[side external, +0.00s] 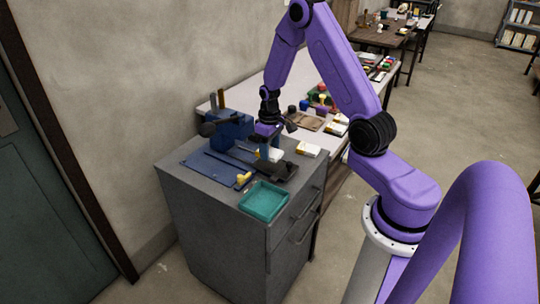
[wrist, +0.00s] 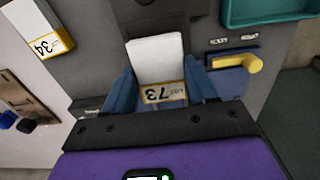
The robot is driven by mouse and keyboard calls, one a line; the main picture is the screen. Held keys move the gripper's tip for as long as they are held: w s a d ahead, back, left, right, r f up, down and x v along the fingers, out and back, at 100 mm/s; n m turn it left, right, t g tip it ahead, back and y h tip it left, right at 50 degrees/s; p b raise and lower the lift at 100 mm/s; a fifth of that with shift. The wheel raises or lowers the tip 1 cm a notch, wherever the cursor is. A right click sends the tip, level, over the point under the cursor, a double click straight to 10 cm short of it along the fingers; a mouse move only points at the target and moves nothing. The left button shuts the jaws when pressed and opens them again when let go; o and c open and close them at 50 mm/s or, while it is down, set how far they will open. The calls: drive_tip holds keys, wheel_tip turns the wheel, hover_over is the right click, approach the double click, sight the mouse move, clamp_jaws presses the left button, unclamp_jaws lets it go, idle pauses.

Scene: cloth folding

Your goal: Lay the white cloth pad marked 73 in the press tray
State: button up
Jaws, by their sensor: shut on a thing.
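My gripper (wrist: 162,88) is shut on the white cloth pad marked 73 (wrist: 156,58), held between its two blue fingers. The pad's yellow-edged label, reading 73 upside down, faces the wrist camera. In the side view my gripper (side external: 268,148) is over the grey cabinet top, and a small part of the white pad (side external: 276,155) shows beside the fingers. A dark tray (side external: 285,172), which looks like the press tray, lies just in front of and below the gripper. I cannot tell whether the pad touches it.
A white pad marked 34 (wrist: 38,43) lies to one side; it also shows in the side view (side external: 307,149). A teal tray (side external: 264,201) sits at the cabinet's front edge. A blue press (side external: 232,130) stands behind, and a yellow handle (wrist: 236,63) is close to the gripper.

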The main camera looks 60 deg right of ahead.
sight(270, 151)
drive_tip(key=shift+f, duration=1.4)
drive_tip(key=shift+f, duration=0.2)
drive_tip(key=o, duration=1)
drive_tip(key=shift+o, duration=0.2)
drive_tip(key=shift+r, duration=0.1)
